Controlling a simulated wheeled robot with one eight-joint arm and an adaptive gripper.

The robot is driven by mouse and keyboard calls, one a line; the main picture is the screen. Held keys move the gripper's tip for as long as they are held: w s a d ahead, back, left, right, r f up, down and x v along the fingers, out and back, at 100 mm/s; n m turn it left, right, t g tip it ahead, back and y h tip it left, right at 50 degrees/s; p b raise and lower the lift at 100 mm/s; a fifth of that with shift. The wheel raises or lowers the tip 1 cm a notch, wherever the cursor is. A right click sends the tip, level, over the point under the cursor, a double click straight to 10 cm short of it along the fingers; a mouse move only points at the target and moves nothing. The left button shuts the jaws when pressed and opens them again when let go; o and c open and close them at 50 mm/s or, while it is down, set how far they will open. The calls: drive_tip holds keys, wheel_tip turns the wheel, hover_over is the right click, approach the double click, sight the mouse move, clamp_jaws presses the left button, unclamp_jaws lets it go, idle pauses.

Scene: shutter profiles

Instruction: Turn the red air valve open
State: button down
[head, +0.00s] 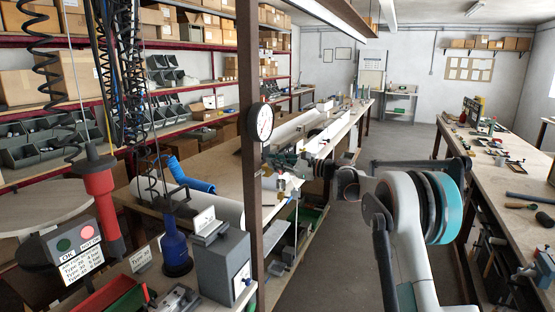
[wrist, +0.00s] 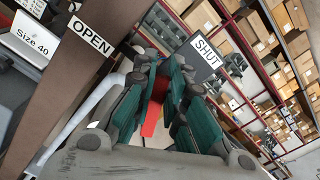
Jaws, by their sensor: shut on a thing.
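The red air valve handle (wrist: 153,112) shows in the wrist view as a red strip between my fingers. My gripper (wrist: 162,88) has its teal-padded fingers closed around it. An OPEN label (wrist: 90,36) is at the upper left of the fingers and a SHUT label (wrist: 206,51) at the upper right. In the head view my gripper (head: 287,165) is at the brown post (head: 252,190), just below the pressure gauge (head: 261,122). The valve is not clear there, and the fingers cover most of the handle in the wrist view.
A red-and-black hanging tool (head: 100,190), coiled hoses and a button box stand left of the post. A long bench (head: 500,155) with tools runs along the right. The aisle floor (head: 400,140) between the benches is clear. Shelves of boxes line the left wall.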

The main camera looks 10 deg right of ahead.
drive_tip(key=shift+s+a+f+n, duration=0.15)
drive_tip(key=shift+s+f+n, duration=0.15)
drive_tip(key=shift+n, duration=0.4)
drive_tip(key=shift+s+a+f+n, duration=0.15)
drive_tip(key=shift+a+f+n, duration=0.1)
drive_tip(key=shift+n, duration=0.45)
drive_tip(key=shift+s+a+f+n, duration=0.1)
drive_tip(key=shift+s+f+n, duration=0.2)
drive_tip(key=shift+n, duration=0.4)
drive_tip(key=c, duration=1.6)
unclamp_jaws()
drive_tip(key=v, duration=1.2)
drive_tip(key=shift+c, duration=0.3)
